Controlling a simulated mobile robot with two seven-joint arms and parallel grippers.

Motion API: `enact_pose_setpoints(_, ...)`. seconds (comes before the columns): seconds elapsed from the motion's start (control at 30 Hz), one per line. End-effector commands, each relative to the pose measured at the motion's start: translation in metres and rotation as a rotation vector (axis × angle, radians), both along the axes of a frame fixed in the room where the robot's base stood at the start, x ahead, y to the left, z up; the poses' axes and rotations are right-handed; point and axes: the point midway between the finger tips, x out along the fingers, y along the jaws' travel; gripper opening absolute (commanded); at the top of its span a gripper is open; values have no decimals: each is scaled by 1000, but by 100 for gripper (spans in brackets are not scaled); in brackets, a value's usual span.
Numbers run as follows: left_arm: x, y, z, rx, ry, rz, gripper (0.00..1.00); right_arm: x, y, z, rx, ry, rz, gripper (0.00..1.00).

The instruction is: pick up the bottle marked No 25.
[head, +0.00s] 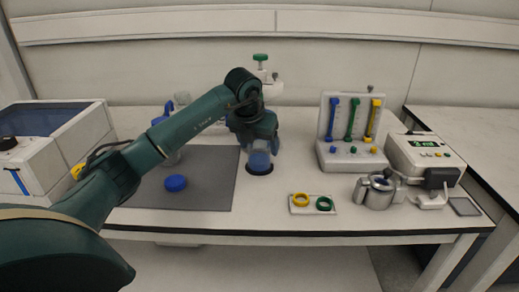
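My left gripper (258,146) reaches over the bench from the left and points down at the middle. Directly below it is a clear vessel with blue contents (260,160), standing on a round black spot. I cannot tell whether the fingers are around this vessel or only above it. A blue cap (176,183) lies on the dark grey mat (208,190). Clear glassware (182,98) shows partly behind my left arm. No label reading No 25 is legible, so I cannot tell which thing is that bottle. My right gripper is out of view.
A white panel (326,148) with blue, green and yellow columns stands right of centre. A small plate holds a yellow ring (300,199) and a green ring (324,203). A metal vessel (377,192) stands beside a device with a green display (422,144). A white box (62,125) is at left.

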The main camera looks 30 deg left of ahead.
Motion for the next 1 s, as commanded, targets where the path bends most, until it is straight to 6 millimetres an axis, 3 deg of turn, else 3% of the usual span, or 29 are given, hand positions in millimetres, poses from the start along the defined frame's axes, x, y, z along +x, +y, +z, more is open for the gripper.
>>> enact_pose_setpoints(0.53,0,0,1,0,-2,0,25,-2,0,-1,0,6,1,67)
enact_pose_setpoints(1.0,-1,8,3,1,-2,3,25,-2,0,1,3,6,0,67)
